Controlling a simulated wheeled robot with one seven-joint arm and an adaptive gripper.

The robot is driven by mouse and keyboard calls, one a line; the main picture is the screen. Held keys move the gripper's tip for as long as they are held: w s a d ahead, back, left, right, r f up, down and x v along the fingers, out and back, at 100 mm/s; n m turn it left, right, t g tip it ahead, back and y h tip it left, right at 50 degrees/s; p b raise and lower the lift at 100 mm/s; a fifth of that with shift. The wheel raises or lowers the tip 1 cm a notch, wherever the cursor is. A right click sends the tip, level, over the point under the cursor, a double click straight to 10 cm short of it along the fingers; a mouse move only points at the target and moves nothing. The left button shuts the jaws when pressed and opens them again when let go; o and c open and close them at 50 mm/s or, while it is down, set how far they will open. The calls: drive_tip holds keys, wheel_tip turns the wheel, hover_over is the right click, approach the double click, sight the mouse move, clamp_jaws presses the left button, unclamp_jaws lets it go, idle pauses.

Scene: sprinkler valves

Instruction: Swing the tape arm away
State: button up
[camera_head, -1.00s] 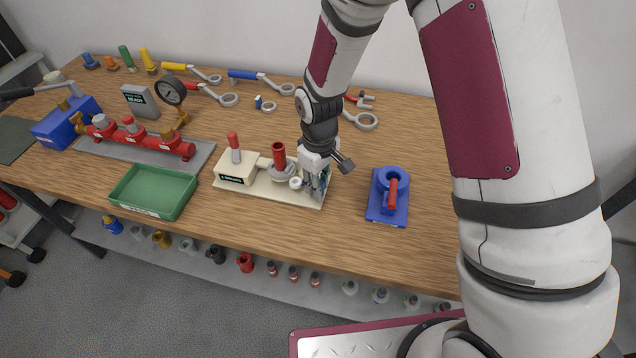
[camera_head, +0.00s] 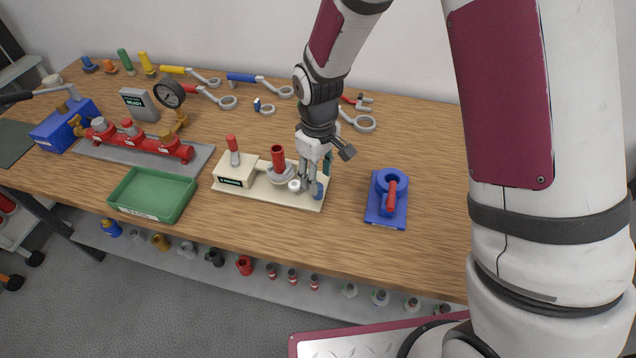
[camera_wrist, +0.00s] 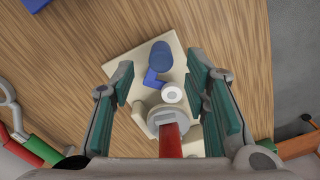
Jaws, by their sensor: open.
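A cream fixture plate (camera_head: 258,190) carries a red cylinder (camera_head: 278,158) on a grey round seat, with a red-handled box at its left. Beside the seat is a white tape roll (camera_head: 294,185), joined to a blue bent arm (camera_wrist: 154,80) in the wrist view. A blue rounded piece (camera_wrist: 161,56) lies at the arm's far end. My gripper (camera_wrist: 160,68) is open over this end of the plate, its green-padded fingers on either side of the blue parts. No contact is visible. In the head view the fingers (camera_head: 312,185) partly hide the blue parts.
A blue stand with a red handle (camera_head: 390,195) sits right of the fixture. A green tray (camera_head: 153,193) and a red manifold (camera_head: 135,137) are at left. Several wrenches lie behind. Bare wood lies between the fixture and blue stand.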

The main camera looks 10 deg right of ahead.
wheel_tip(320, 180, up, 8)
drive_tip(key=shift+f, duration=0.25)
idle(0.4)
drive_tip(key=s+d+r+m+t, duration=0.15)
drive_tip(key=s+d+r, duration=0.25)
drive_tip(key=r, duration=0.4)
drive_tip(key=s+d+r+m+t, duration=0.1)
drive_tip(key=s+d+r+m, duration=0.3)
drive_tip(key=r, duration=0.4)
drive_tip(key=s+d+r+m+t, duration=0.1)
drive_tip(key=s+d+r, duration=0.2)
drive_tip(key=s, duration=0.3)
drive_tip(key=s+d+r+m+t, duration=0.2)
drive_tip(key=s+d+r, duration=0.1)
drive_tip(key=s, duration=0.3)
drive_tip(key=shift+s, duration=0.2)
drive_tip(key=shift+a, duration=0.1)
